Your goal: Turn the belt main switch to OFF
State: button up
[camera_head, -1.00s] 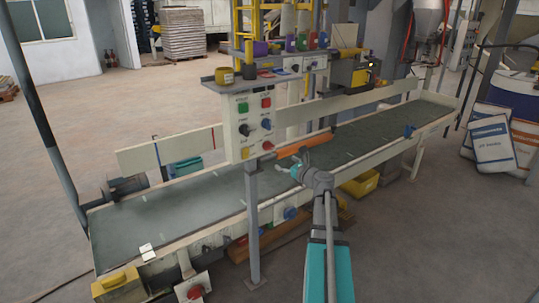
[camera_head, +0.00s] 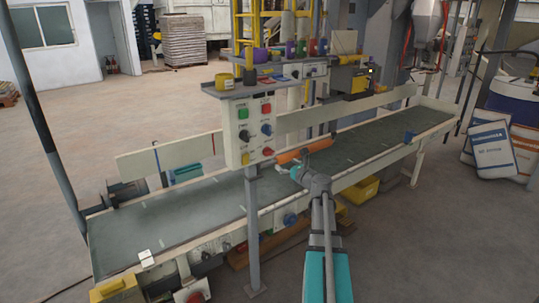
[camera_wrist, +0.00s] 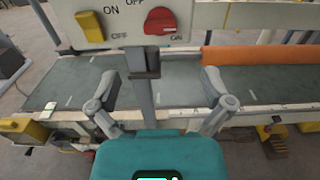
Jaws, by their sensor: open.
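A grey-white control panel (camera_head: 252,122) stands on a post at the near side of the belt. Its bottom row has a yellow knob (camera_head: 245,158) and a red knob (camera_head: 267,152); the yellow knob (camera_wrist: 90,26) and the red knob (camera_wrist: 160,20) show larger at the top of the wrist view, with ON and OFF lettering around them. I cannot read which one is the belt main switch, nor the handle's exact setting. My gripper (camera_wrist: 160,80) is open and empty, below the panel, with the post between its spread fingers in the picture. It touches neither knob.
The green belt (camera_head: 185,212) runs behind the post (camera_head: 254,235). An orange bar (camera_head: 305,151) lies just right of the panel. A shelf with a yellow pot (camera_head: 225,81) tops the panel.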

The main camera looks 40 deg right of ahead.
aim_at(271, 154)
jog(key=w, duration=1)
jog(key=shift+w, duration=0.35)
jog(key=c, duration=1.1)
jog(key=shift+c, duration=0.2)
